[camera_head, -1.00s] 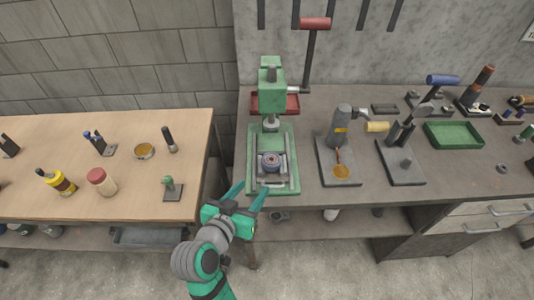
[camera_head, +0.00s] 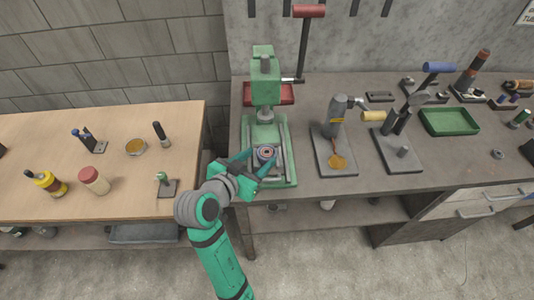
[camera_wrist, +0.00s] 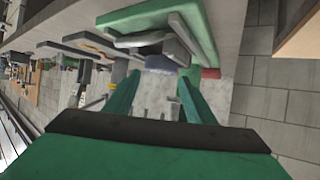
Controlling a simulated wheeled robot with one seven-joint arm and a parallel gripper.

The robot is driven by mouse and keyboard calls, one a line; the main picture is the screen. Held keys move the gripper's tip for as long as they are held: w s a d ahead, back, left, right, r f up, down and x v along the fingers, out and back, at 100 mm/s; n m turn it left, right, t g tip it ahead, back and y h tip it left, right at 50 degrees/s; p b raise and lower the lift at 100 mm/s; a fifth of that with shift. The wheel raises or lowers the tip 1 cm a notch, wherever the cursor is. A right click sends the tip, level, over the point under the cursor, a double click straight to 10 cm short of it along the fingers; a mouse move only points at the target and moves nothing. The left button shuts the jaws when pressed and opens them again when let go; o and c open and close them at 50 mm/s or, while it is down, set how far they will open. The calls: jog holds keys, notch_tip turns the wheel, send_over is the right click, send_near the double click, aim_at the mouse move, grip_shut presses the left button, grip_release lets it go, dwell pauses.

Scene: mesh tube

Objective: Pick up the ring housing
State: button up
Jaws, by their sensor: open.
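The ring housing appears to be the round grey part (camera_head: 266,152) with a dark and reddish centre, sitting in the fixture on the base of the green press (camera_head: 282,125), below the press's ram. My gripper (camera_head: 260,157) is open at the front of the press, its teal fingers reaching toward the part, one on each side in the head view. I cannot tell whether either finger touches it. In the wrist view my open fingers (camera_wrist: 159,76) point at the press area. The ring housing cannot be made out clearly there.
The press's red-handled lever (camera_head: 304,45) rises behind. A grey stand (camera_head: 335,150) with an orange-brown patch is to the right on the dark bench. A wooden table (camera_head: 120,195) at left holds bottles and small tools. A gap separates the two tables.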

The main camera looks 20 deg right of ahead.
aim_at(268, 151)
jog(key=x, duration=0.4)
jog(key=shift+w+f, duration=0.1)
jog(key=shift+w, duration=0.15)
jog(key=shift+s, duration=0.15)
jog(key=c, duration=0.9)
